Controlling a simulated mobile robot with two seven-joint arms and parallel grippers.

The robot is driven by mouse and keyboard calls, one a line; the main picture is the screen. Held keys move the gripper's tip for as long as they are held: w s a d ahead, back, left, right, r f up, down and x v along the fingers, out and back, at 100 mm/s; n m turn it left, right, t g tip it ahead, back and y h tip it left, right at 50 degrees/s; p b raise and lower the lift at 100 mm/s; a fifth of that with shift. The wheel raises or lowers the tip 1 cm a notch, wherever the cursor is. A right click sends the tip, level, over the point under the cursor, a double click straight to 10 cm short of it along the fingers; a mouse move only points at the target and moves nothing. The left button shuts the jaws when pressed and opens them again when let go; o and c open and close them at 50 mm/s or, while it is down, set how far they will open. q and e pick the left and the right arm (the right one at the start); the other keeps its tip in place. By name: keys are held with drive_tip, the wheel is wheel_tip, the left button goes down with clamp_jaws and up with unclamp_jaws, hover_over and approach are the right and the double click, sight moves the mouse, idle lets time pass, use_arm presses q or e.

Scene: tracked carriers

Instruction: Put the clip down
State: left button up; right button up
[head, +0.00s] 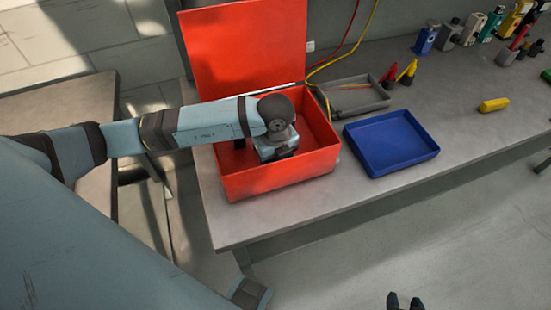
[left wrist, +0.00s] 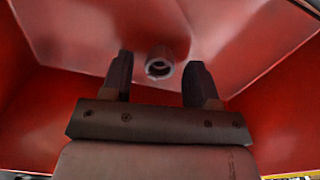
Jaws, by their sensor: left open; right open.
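A small grey hollow round piece, which looks like the clip (left wrist: 160,67), lies in the red box (left wrist: 50,110) in the left wrist view. My left gripper (left wrist: 161,62) points down into the box, with its dark fingers apart on either side of the piece. I cannot see either finger touching it. In the head view the open red box (head: 285,180) stands on the bench, and my left wrist hides the clip and the left fingers. My right gripper (head: 405,301) is open and empty at the bottom edge, its fingertips apart.
The red lid stands open behind the box. A blue tray (head: 391,171) and a grey tray (head: 352,112) sit to the right on the bench (head: 480,130). A yellow block (head: 493,105), red and yellow tools and several small items stand further right. Cables run behind the box.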

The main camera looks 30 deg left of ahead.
use_arm(q)
wheel_tip(320, 180, up, 12)
drive_tip(key=shift+f, duration=0.25)
idle(0.6)
